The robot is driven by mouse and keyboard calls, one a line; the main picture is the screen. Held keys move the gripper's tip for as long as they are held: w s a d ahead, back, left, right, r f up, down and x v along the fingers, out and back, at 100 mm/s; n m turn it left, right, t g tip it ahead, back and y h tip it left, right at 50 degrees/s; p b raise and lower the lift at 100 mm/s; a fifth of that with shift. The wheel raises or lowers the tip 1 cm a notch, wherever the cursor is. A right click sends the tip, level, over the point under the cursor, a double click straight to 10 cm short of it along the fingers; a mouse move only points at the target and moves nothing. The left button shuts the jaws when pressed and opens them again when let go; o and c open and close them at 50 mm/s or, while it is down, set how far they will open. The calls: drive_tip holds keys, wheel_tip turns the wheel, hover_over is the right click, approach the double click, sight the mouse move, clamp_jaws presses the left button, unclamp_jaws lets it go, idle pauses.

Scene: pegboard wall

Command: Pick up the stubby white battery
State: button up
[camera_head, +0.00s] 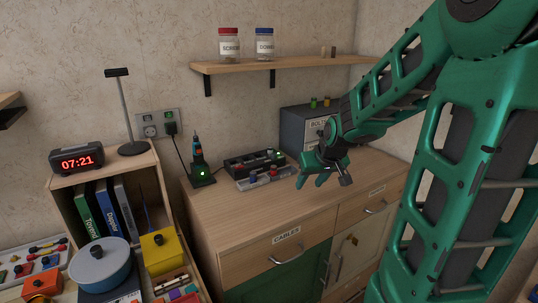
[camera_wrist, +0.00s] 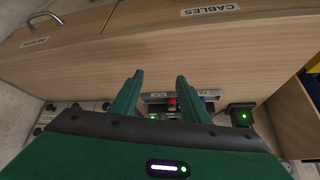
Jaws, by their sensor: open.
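My gripper (camera_head: 312,181) is open and empty, in the air above the wooden cabinet top, right of the dark organiser tray. In the wrist view its two green fingers (camera_wrist: 158,82) stand apart, with a labelled grey tray edge and small red and blue items beyond them. The organiser tray (camera_head: 238,165) holds small items and a green light, with a grey labelled strip along its front. I cannot make out a stubby white battery for certain; small pale items (camera_head: 261,180) at the tray front are too small to identify.
A black charger with a green light (camera_head: 203,174) stands left of the tray. A grey bolts box (camera_head: 297,130) stands behind my gripper, with small cylinders on top. A wall shelf (camera_head: 285,65) holds jars. The cabinet top's front (camera_head: 235,210) is clear.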

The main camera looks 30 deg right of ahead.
sight(271, 147)
drive_tip(key=w+d+f+t, duration=0.1)
drive_tip(key=w+t, duration=0.1)
drive_tip(key=w, duration=0.8)
drive_tip(key=w+d+f+n+t, duration=0.1)
drive_tip(key=w+d+t, duration=0.1)
drive_tip(key=w, duration=0.9)
drive_tip(key=w+d+f+t, duration=0.1)
drive_tip(key=w+d+t, duration=0.1)
drive_tip(key=w, duration=0.9)
drive_tip(key=shift+w+d+f+t+h, duration=0.2)
drive_tip(key=shift+t+h, duration=0.1)
drive_tip(key=shift+t, duration=0.5)
drive_tip(key=shift+r, duration=0.1)
drive_tip(key=shift+c, duration=0.4)
clamp_jaws()
